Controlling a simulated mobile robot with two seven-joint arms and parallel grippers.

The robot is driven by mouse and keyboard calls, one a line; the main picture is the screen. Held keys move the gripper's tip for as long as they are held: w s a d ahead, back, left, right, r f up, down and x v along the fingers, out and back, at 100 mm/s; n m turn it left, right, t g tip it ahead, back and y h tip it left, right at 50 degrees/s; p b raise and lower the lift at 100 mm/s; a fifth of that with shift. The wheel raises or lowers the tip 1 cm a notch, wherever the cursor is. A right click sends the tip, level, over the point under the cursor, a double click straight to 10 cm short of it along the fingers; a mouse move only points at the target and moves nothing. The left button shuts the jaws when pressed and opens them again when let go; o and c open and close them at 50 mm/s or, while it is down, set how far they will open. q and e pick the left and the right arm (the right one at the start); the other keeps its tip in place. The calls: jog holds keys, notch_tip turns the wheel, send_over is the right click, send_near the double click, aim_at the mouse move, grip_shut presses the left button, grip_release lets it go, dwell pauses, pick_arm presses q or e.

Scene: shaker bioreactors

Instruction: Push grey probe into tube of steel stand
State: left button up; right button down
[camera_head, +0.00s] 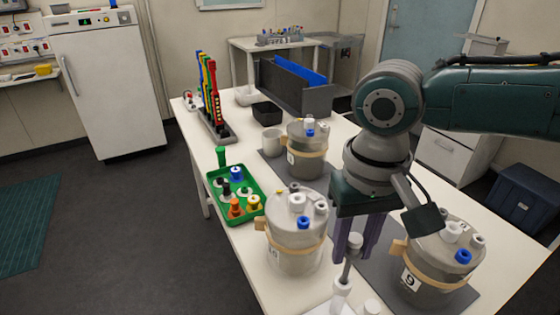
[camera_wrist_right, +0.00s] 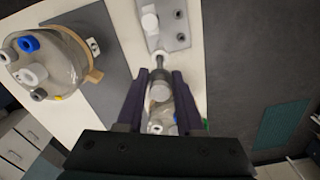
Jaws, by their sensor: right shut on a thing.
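The grey probe (camera_head: 347,266) has a round grey head and a thin shaft that points down. My right gripper (camera_head: 361,238) is shut on it; in the wrist view the purple fingers (camera_wrist_right: 160,85) stand on either side of its head (camera_wrist_right: 160,93). The steel stand shows as a light plate (camera_wrist_right: 176,40) in the wrist view, and partly at the bottom edge of the head view. Its white tube (camera_head: 341,287) is directly below the shaft. The shaft's lower end meets the tube's top; I cannot tell how deep it sits. My left gripper is not in view.
Lidded grey vessels stand close by: one left of the gripper (camera_head: 295,250), one right (camera_head: 436,275), one farther back (camera_head: 306,163). A green tray (camera_head: 259,212) with coloured caps and a rack of coloured tools (camera_head: 213,100) are left. A dark-grey holder (camera_head: 290,95) stands behind.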

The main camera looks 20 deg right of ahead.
aim_at(345, 276)
jog(key=shift+f, duration=0.35)
jog(key=shift+f+b, duration=0.35)
jog(key=shift+f, duration=0.25)
dwell(0.7)
jog(key=shift+f, duration=0.15)
dwell(0.5)
jog(key=shift+f+b, duration=0.3)
jog(key=shift+f, duration=0.3)
jog(key=shift+f, duration=0.35)
dwell(0.8)
jog(key=shift+f+b, duration=0.35)
jog(key=shift+f, duration=0.05)
dwell(0.4)
jog(key=shift+f+b, duration=0.3)
jog(key=shift+f, duration=0.2)
dwell(0.3)
jog(key=shift+f, duration=0.35)
dwell(0.6)
jog(key=shift+f+b, duration=0.4)
jog(key=shift+f, duration=0.05)
